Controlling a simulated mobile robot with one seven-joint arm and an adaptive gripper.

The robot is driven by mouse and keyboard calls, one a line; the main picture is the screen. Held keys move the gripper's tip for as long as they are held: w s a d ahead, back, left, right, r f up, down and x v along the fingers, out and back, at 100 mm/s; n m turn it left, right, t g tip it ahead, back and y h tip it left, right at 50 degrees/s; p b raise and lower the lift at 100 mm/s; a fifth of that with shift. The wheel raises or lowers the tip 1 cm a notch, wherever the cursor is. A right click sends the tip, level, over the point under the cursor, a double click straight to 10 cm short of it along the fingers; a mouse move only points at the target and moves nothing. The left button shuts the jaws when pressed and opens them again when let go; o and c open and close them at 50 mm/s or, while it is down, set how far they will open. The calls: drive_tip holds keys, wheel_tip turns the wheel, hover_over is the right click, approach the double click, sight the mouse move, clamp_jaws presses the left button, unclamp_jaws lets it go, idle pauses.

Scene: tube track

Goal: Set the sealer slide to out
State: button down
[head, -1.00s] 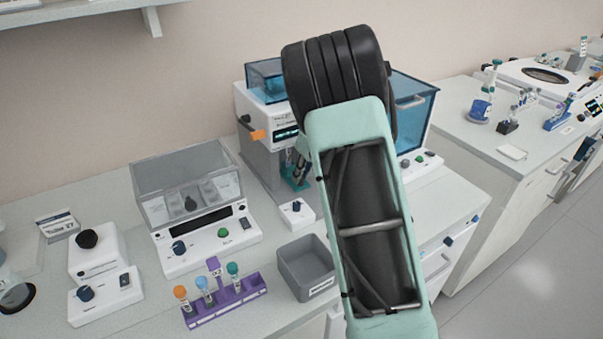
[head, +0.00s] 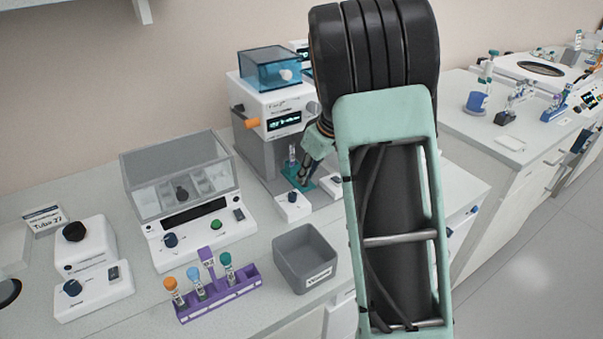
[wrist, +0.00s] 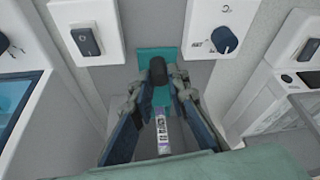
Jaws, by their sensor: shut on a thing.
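The sealer (head: 282,112) is the white and grey machine with a blue clear cover, a lit display and an orange knob. Its teal slide (head: 297,181) shows at the base, and also in the wrist view (wrist: 155,54). A tube (head: 291,158) stands at the slide; it also appears between my fingers in the wrist view (wrist: 162,135). My gripper (head: 303,176) is low at the slide. In the wrist view my gripper (wrist: 159,76) is shut on the slide's dark knob (wrist: 157,68). How far the slide extends is hard to tell.
A grey bin (head: 305,262), a purple rack (head: 217,293) with several tubes and a clear-lidded device (head: 180,180) stand nearby. My arm hides equipment to the right of the sealer.

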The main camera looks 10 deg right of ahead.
drive_tip(key=shift+s+d+b, duration=0.4)
drive_tip(key=shift+s+b, duration=0.25)
drive_tip(key=shift+s, duration=0.45)
drive_tip(key=shift+s+d+b, duration=0.35)
drive_tip(key=shift+s+b, duration=0.25)
drive_tip(key=shift+s, duration=0.45)
drive_tip(key=shift+s+d+b, duration=0.4)
drive_tip(key=shift+s+b, duration=0.25)
drive_tip(key=shift+s, duration=0.45)
drive_tip(key=c, duration=1.8)
unclamp_jaws()
drive_tip(key=shift+s, duration=0.15)
drive_tip(key=shift+c, duration=0.2)
drive_tip(key=shift+r, duration=0.3)
drive_tip(key=v, duration=1.1)
drive_tip(key=shift+s+r, duration=0.15)
drive_tip(key=shift+r, duration=0.05)
drive_tip(key=shift+d, duration=0.1)
